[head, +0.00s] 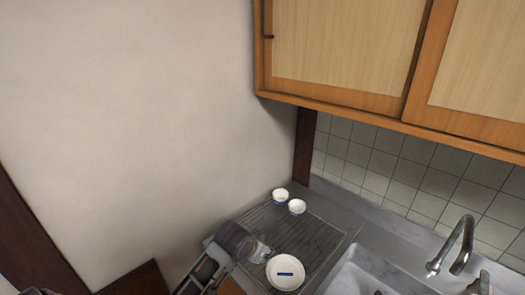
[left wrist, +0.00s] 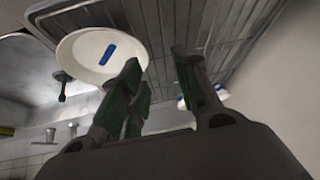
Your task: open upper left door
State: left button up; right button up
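The upper left door (head: 345,45) is a pale wood panel in an orange-brown frame, at the top of the head view. It looks shut, with its right edge meeting the door beside it. A dark handle (head: 267,22) sits at its left edge. My left gripper (head: 261,249) is low in the head view, over the drying rack and well below the door. In the left wrist view its two fingers (left wrist: 157,62) are apart with nothing between them. My right gripper is in neither view.
A ribbed drying rack (head: 318,236) holds a white dish (head: 285,272) close to my left gripper and two small cups (head: 280,195) (head: 297,207). A sink (head: 360,280) and faucet (head: 461,245) are to the right. The plain wall (head: 130,130) bounds the left.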

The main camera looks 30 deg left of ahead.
pick_arm(q)
jog(key=w+a+r+t, duration=0.3)
jog(key=w+r, duration=0.9)
jog(key=r, duration=0.3)
jog(key=w+a+r+t, duration=0.1)
jog(key=w+a+r, duration=0.1)
jog(key=r, duration=0.7)
jog(key=w+a+r+t+h, duration=0.1)
jog(key=w+r+t, duration=0.15)
jog(key=r, duration=0.55)
jog(key=w+a+r+t, duration=0.1)
jog(key=w+a+r, duration=0.1)
jog(key=r, duration=0.7)
jog(key=s+a+r+t, duration=0.2)
jog(key=s+a+r, duration=0.1)
jog(key=r, duration=1.1)
jog(key=s+a+r+t+h, duration=0.1)
jog(key=s+a+r, duration=0.2)
jog(key=r, duration=1.1)
jog(key=shift+s+a+n+t, duration=0.15)
jog(key=shift+a+n+t, duration=0.05)
jog(key=shift+n+t, duration=0.2)
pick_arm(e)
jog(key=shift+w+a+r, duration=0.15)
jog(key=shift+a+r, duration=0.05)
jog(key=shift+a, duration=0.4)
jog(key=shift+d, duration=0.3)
